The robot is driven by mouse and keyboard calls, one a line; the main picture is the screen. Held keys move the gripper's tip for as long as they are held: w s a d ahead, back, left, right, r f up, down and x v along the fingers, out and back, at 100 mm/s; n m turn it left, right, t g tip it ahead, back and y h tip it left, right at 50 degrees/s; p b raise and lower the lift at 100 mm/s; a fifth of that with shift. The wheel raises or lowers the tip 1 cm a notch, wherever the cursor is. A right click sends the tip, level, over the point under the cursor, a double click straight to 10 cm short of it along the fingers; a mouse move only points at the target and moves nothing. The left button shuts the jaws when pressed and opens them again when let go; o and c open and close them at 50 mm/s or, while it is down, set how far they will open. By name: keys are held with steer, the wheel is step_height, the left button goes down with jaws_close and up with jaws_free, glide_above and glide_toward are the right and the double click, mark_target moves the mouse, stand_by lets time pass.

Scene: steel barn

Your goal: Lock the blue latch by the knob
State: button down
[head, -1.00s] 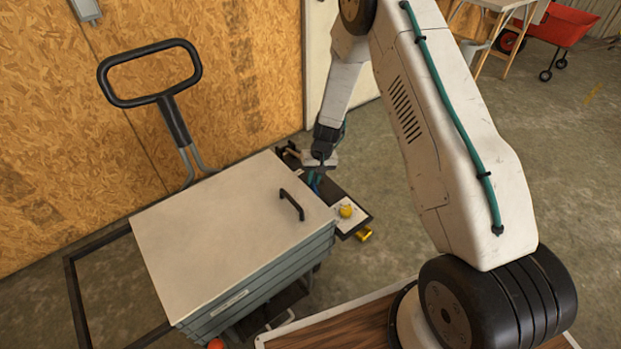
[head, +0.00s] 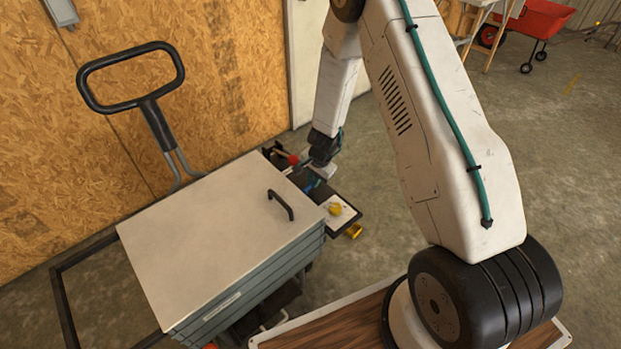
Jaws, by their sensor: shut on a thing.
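The blue latch (head: 311,185) shows as a small blue piece on a dark board (head: 347,217) at the far right side of the pale-lidded cart. My gripper (head: 313,178) is over the board at the latch, pointing down, and is shut on the latch's knob. The fingers and wrist hide most of the knob and latch. The latch's exact position is too small to tell.
A red knob (head: 293,159) and a yellow knob (head: 335,209) are on either side of the gripper. The cart lid (head: 215,240) has a black handle (head: 281,204).

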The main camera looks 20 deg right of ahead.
steer(key=shift+s+d+m, duration=0.15)
steer(key=shift+s+m, duration=0.3)
steer(key=shift+m, duration=0.65)
steer(key=c, duration=1.7)
jaws_free()
step_height(320, 180, up, 8)
steer(key=s, duration=0.1)
steer(key=shift+s+d+f, duration=0.2)
steer(key=shift+s+d, duration=0.05)
steer(key=shift+s, duration=0.05)
